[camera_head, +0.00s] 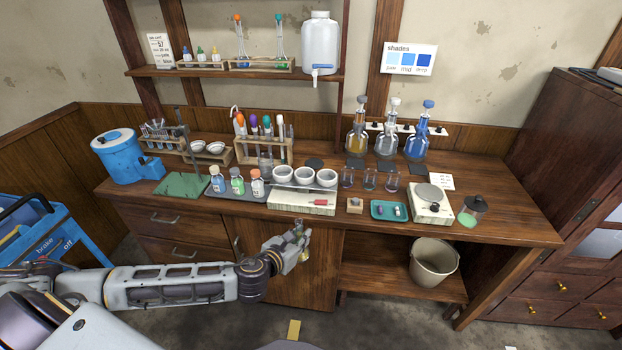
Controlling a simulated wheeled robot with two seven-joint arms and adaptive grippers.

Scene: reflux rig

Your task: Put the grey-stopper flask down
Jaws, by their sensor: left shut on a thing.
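My left gripper (303,236) reaches in from the left and is held in front of the bench, below the level of its top. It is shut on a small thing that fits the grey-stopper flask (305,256). A greyish tip shows above the fingers and a yellowish part below them; the fingers hide the rest. My right gripper is not in view.
The wooden bench (510,222) has bare top at its right front. Along its front edge stand small bottles (237,182), white bowls (305,176), a teal tray (389,210) and a scale (431,203). Tall flasks (387,145) stand behind. A bucket (434,262) is below.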

